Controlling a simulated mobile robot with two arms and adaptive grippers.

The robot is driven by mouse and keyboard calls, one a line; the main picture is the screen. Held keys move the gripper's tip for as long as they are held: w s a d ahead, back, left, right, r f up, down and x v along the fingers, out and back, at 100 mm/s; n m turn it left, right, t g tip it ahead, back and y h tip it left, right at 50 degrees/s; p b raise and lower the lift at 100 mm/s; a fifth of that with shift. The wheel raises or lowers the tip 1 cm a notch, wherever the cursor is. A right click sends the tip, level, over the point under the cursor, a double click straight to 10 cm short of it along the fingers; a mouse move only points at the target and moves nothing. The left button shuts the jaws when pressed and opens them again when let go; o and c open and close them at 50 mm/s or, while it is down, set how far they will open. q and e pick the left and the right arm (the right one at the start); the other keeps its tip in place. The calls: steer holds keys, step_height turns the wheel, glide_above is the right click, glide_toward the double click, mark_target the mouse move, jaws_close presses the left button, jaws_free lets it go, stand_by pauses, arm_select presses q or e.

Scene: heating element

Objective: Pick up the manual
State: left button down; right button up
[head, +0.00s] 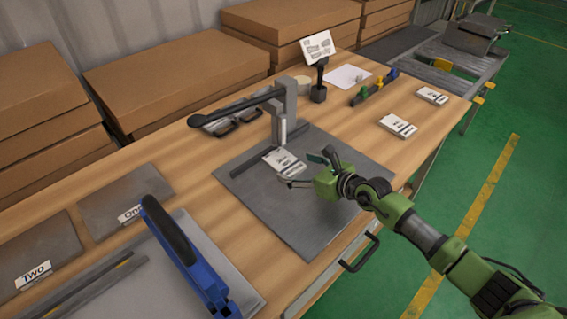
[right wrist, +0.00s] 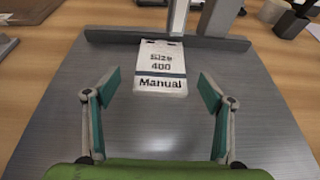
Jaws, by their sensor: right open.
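The manual (right wrist: 161,68) is a white booklet marked "Size 400 Manual". It lies flat on the grey plate (right wrist: 160,130), against the raised bar at the plate's far edge. In the head view the manual (head: 284,162) lies below the press post. My right gripper (right wrist: 155,88) is open and empty, its two fingers apart on either side of the manual's near end, which lies ahead of them. In the head view the right gripper (head: 306,168) is just right of the manual. My left gripper is in neither view.
A press with a black lever (head: 238,106) stands behind the manual. Two more white booklets (head: 398,126) (head: 432,96) lie to the right. Cardboard boxes (head: 172,75) line the back. The plate's front (head: 310,225) is clear.

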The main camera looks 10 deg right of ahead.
mark_target(284, 161)
steer(key=x, duration=0.5)
steer(key=shift+d+r, duration=0.1)
steer(key=shift+d, duration=0.05)
steer(key=c, duration=1.3)
steer(key=shift+r, duration=0.1)
